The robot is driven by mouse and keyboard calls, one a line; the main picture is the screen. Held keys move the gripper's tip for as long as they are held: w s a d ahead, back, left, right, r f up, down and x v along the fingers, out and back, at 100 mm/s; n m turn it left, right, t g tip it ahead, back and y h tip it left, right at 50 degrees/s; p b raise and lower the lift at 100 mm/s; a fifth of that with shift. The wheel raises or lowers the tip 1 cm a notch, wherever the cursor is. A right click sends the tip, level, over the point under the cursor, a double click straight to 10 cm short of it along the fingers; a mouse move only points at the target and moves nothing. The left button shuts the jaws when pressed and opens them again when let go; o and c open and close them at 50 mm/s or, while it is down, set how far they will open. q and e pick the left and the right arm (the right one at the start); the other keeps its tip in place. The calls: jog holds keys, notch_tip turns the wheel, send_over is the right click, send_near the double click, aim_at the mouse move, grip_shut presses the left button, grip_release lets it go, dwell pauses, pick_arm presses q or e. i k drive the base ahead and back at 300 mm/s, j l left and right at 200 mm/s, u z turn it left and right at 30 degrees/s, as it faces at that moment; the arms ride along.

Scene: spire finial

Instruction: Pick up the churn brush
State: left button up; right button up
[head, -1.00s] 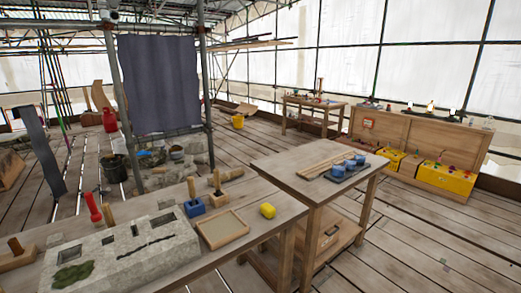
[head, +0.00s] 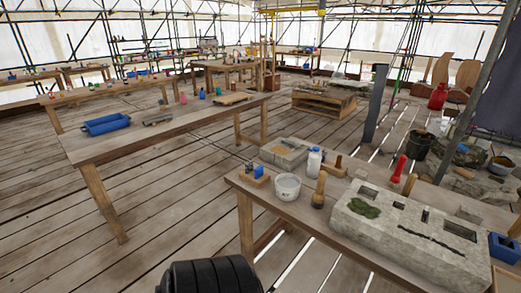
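An upright brush-like tool (head: 319,190) with a wooden handle and a darker, wider lower end stands on the near workbench (head: 300,216), just left of the stone block. It looks like the churn brush, but it is too small to be certain. A white bucket (head: 288,187) stands to its left and a white bottle (head: 314,161) behind it. Neither of my grippers shows in the head view. A black ribbed form at the bottom edge shows no fingers.
The long stone block (head: 410,225) with moss and slots fills the bench's right part. A red-handled tool (head: 399,169) stands behind it. A blue holder (head: 258,172) is at the left end.

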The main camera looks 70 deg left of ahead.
aim_at(317, 202)
jog(key=u, duration=1.55)
